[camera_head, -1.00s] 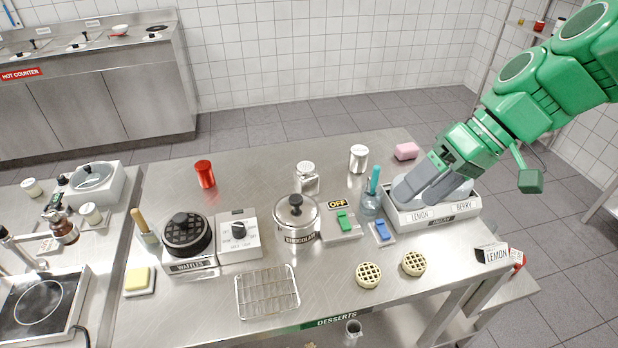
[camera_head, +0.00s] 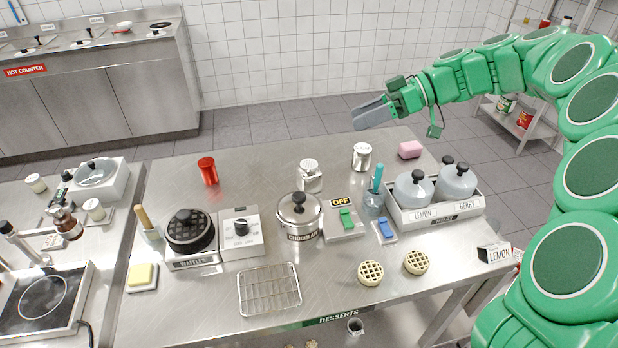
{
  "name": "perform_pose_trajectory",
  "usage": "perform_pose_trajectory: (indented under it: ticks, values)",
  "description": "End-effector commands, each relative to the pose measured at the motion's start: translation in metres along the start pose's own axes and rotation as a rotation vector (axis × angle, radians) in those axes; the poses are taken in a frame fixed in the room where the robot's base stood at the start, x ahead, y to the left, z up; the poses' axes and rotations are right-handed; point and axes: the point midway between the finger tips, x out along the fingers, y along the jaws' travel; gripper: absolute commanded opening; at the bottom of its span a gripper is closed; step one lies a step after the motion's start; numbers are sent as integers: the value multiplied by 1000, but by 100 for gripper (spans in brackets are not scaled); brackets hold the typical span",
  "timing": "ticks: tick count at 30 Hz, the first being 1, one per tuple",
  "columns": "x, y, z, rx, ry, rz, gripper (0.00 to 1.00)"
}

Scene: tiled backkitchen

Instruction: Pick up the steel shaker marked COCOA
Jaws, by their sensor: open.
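Two small steel shakers stand upright near the back of the dessert table: a perforated-top shaker (camera_head: 310,177) behind the chocolate pot, and another shaker (camera_head: 361,157) farther back and to the right. I cannot read COCOA on either one. My gripper (camera_head: 362,117) is open and empty, its grey fingers pointing left. In the picture it appears just above the right-hand shaker, near the table's back edge, and does not touch it.
A pink block (camera_head: 409,150) lies right of that shaker. The chocolate pot (camera_head: 299,213), a teal-handled tool in a jar (camera_head: 375,200) and the lemon and berry dispenser tray (camera_head: 441,216) stand nearer. A red shaker (camera_head: 208,171) is at left, with bare steel between.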

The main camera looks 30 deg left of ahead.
Motion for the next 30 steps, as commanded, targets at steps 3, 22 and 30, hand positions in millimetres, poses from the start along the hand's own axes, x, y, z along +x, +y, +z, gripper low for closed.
perform_pose_trajectory:
  ticks: [3, 22, 30]
  values:
    - [9, 27, -1, -81, 42, -9, 88]
    - [31, 93, 3, -324, 146, 0, 88]
    - [36, 105, 8, -366, 161, 7, 88]
